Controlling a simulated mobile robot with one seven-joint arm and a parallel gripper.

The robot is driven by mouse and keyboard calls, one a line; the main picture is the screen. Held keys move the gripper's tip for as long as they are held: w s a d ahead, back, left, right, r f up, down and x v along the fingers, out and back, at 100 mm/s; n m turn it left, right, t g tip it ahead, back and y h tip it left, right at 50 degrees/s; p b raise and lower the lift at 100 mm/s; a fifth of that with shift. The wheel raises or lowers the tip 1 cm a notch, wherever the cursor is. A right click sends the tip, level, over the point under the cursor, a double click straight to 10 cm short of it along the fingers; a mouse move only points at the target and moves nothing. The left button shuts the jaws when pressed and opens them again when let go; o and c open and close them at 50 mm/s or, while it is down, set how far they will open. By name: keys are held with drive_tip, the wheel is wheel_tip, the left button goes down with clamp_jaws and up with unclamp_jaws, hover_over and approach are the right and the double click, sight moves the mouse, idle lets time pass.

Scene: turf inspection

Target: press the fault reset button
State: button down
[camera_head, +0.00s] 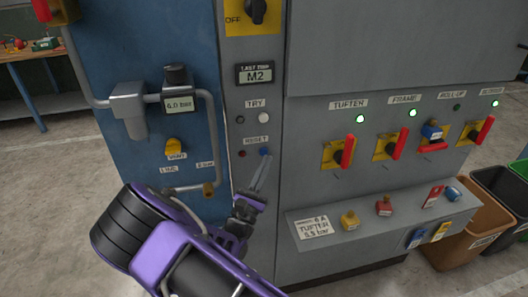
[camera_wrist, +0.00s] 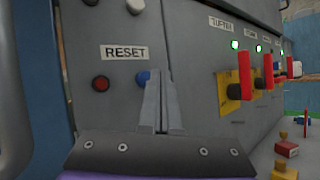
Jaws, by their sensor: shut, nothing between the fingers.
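The blue reset button (camera_head: 264,151) sits on the grey panel under the RESET label (camera_head: 256,141), to the right of a small dark red lamp (camera_head: 242,154). In the wrist view the blue button (camera_wrist: 143,77) shows partly behind my fingers, right of the red lamp (camera_wrist: 101,83). My gripper (camera_head: 265,160) is shut and empty, its fingertips at or just in front of the button. In the wrist view my shut fingers (camera_wrist: 160,75) cover the button's right part. I cannot tell whether the tips touch it.
A white TRY button (camera_head: 263,117) is above. Red-handled switches (camera_head: 348,150) with green lamps are to the right, over a ledge (camera_head: 330,240) with padlocks and tags. A pipe (camera_head: 214,140) and yellow vent valve (camera_head: 178,148) are left. Bins (camera_head: 470,235) stand lower right.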

drive_tip(key=shift+s+d+p, duration=0.25)
drive_tip(key=shift+s+p, duration=0.05)
drive_tip(key=shift+s, duration=0.5)
drive_tip(key=shift+s+d+p, duration=0.25)
drive_tip(key=shift+s+d, duration=0.05)
drive_tip(key=shift+s, duration=0.5)
drive_tip(key=shift+s+d+p, duration=0.25)
drive_tip(key=shift+s+p, duration=0.05)
drive_tip(key=shift+s, duration=0.5)
